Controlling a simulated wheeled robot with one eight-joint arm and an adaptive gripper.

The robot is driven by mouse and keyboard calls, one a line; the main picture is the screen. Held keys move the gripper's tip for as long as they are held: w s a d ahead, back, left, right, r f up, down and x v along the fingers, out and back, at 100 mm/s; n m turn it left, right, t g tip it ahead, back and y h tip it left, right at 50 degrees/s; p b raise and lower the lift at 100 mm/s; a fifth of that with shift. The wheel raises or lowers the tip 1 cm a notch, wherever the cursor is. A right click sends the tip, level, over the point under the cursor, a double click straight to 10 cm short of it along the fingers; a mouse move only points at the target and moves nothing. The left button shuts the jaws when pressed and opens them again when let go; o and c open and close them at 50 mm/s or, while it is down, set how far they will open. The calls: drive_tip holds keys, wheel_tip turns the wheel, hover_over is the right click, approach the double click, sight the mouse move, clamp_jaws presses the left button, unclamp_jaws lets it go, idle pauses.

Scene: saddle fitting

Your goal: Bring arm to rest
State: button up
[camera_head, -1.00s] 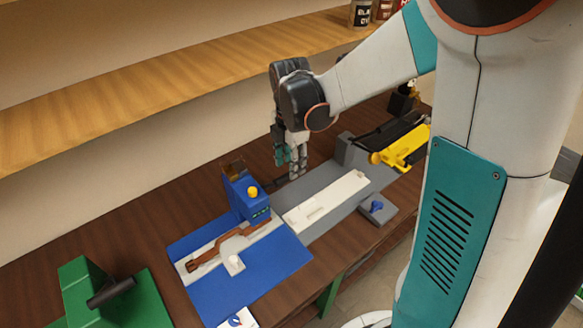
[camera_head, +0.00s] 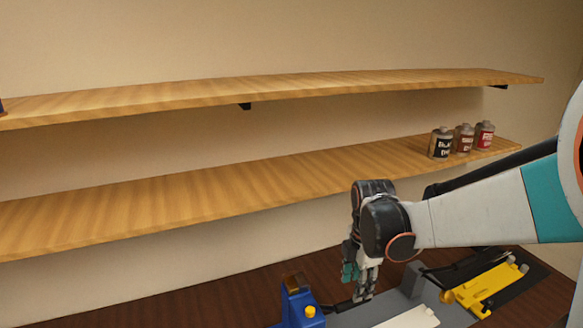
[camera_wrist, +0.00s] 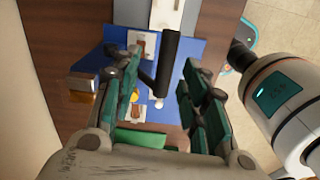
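My gripper (camera_head: 358,286) hangs fingers down at the lower middle of the head view, above the back of the grey fixture (camera_head: 398,300). In the wrist view, my gripper (camera_wrist: 160,64) has its two green-padded fingers well apart. I see nothing clamped between them. Beyond them show a dark cylinder (camera_wrist: 170,60), a green part (camera_wrist: 140,138) and the blue board (camera_wrist: 78,50). My arm reaches in from the right and is still bent out over the bench.
A blue block with a yellow knob (camera_head: 297,305) stands left of my gripper. A yellow tool (camera_head: 486,290) lies to the right. Two wooden shelves (camera_head: 250,202) run along the wall behind; several cans (camera_head: 464,139) stand on the lower one. Most of the shelf is bare.

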drive_tip(key=s+f+m+t+b, duration=0.3)
drive_tip(key=s+m+b, duration=0.5)
drive_tip(key=m, duration=0.2)
drive_tip(key=s+f+m+t+b, duration=0.3)
drive_tip(key=s+m+t+b, duration=0.1)
drive_tip(key=s+m+b, duration=0.4)
drive_tip(key=m, duration=0.2)
drive_tip(key=shift+d+m+b, duration=0.25)
drive_tip(key=shift+m+b, duration=0.1)
drive_tip(key=shift+m, duration=0.05)
